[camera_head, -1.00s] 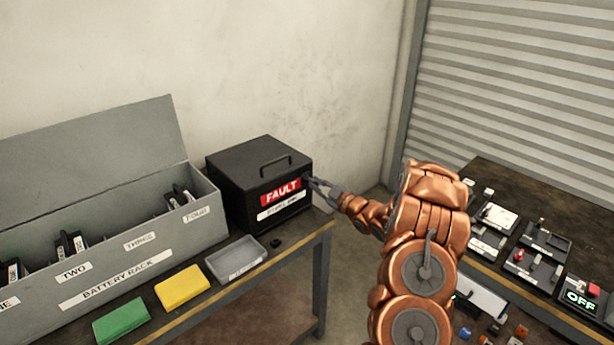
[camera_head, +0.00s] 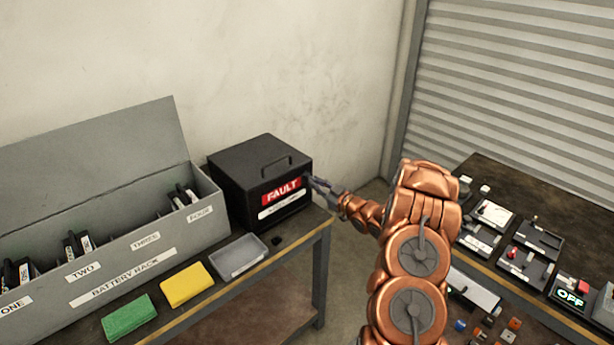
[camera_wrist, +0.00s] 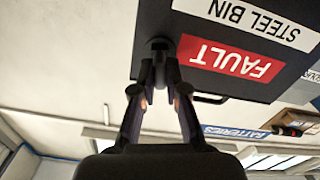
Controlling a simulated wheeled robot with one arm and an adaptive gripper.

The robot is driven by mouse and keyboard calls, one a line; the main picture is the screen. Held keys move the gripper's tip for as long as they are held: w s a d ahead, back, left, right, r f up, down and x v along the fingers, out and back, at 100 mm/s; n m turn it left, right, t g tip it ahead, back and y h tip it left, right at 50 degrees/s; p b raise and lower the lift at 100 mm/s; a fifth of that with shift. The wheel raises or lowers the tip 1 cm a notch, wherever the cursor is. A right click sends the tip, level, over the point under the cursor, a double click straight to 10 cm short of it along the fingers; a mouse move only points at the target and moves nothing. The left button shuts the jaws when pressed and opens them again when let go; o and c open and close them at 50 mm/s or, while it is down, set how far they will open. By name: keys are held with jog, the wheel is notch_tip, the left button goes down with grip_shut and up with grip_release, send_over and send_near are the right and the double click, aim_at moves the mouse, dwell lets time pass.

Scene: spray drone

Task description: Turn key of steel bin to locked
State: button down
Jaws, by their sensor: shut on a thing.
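The steel bin (camera_head: 235,180) is a black box with a top handle, at the back end of the left bench. Its front has a red FAULT label (camera_head: 281,192) and a white label below it. The wrist view shows the bin front (camera_wrist: 150,15) upside down, with the FAULT label (camera_wrist: 230,60) and the white STEEL BIN label (camera_wrist: 255,18). My gripper (camera_head: 312,182) is at the right edge of the bin's front. In the wrist view my gripper (camera_wrist: 160,55) is shut on the small dark key (camera_wrist: 160,43) beside the FAULT label. The key's turn position is hard to tell.
A grey battery rack (camera_head: 130,262) with an open lid stands left of the bin. A grey tray (camera_head: 238,262), a yellow cloth (camera_head: 186,285) and a green cloth (camera_head: 130,318) lie in front. The right bench (camera_head: 560,205) holds several switch panels.

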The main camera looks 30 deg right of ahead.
dwell(0.4)
jog(key=shift+m+p, duration=1.1)
jog(key=shift+m, duration=0.1)
jog(key=c, duration=1.1)
grip_release()
jog(key=shift+v, duration=6)
